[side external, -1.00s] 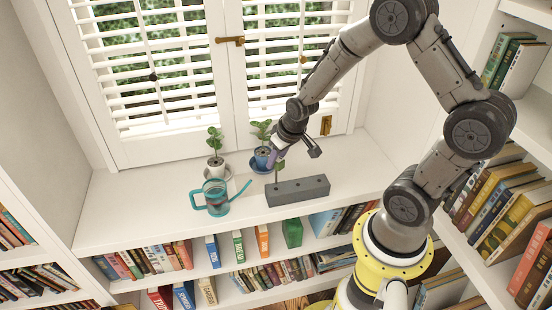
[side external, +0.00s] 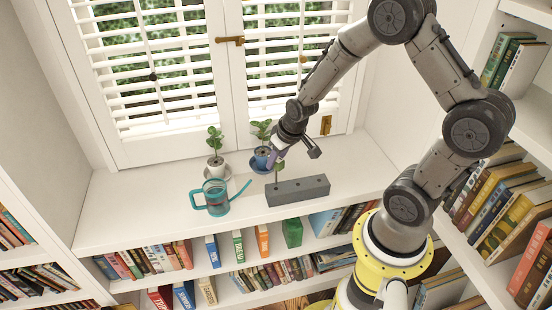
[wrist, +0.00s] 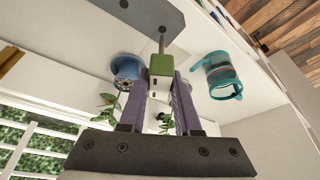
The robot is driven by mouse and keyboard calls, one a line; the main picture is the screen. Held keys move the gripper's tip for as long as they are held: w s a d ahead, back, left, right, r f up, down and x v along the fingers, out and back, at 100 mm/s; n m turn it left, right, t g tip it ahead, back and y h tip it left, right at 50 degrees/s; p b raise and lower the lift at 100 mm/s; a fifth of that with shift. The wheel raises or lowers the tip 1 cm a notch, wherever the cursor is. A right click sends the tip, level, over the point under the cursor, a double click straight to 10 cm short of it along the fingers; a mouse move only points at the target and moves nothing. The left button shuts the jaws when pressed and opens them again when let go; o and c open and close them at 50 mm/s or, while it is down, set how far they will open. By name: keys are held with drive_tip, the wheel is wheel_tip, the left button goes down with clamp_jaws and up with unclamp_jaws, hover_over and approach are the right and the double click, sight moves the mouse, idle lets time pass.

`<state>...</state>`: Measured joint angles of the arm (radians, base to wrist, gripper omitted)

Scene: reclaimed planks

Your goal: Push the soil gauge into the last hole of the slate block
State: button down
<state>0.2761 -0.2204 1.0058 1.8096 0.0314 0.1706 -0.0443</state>
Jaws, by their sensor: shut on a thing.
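The slate block (side external: 297,191) is a long dark grey bar on the white sill, with holes in its top. In the wrist view, one end of the slate block (wrist: 135,12) shows at the top. My gripper (side external: 277,160) is above the block's left end, its purple fingers (wrist: 160,100) shut on the soil gauge. The soil gauge (wrist: 161,66) has a green head and a thin grey probe pointing to the block. The probe tip meets the hole near the block's end; I cannot tell whether it is inside. In the side view the gauge (side external: 279,166) is small and partly hidden.
A teal watering can (side external: 215,197) stands left of the block. A plant in a blue pot (side external: 262,158) is just behind my gripper, and a plant in a white pot (side external: 216,167) is further left. The sill's front edge lies close before the block. The sill's right part is clear.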

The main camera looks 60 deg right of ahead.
drive_tip(key=shift+f, duration=3)
drive_tip(key=c, duration=0.5)
unclamp_jaws()
drive_tip(key=shift+r, duration=0.1)
drive_tip(key=v, duration=1.3)
drive_tip(key=shift+s+r, duration=0.15)
drive_tip(key=shift+r, duration=0.15)
wheel_tip(320, 180, up, 9)
hover_over(276, 184)
drive_tip(key=s, duration=0.5)
drive_tip(key=shift+w+a, duration=0.2)
drive_tip(key=shift+a, duration=0.25)
